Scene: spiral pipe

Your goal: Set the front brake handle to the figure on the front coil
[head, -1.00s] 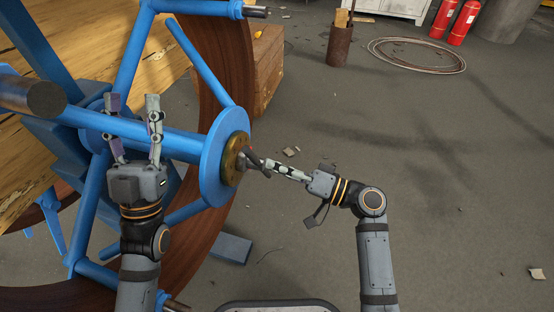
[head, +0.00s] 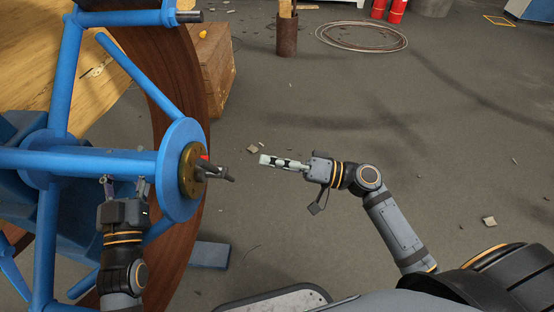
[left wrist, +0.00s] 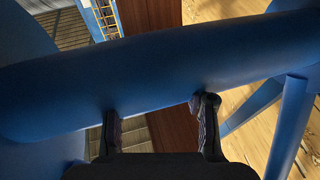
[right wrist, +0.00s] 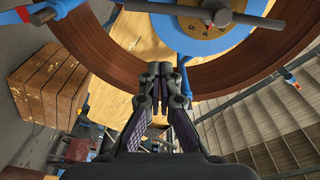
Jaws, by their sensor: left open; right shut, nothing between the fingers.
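A dark brake handle (head: 216,173) with a red mark sits on a round brass dial (head: 190,169) at the end of the blue hub.
A wooden crate (head: 211,65) stands behind the coil. A rusty pot (head: 287,35), a wire ring (head: 361,37) and red extinguishers (head: 397,10) are at the back. A blue block (head: 210,255) lies below the hub. The floor at the right is mostly clear.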

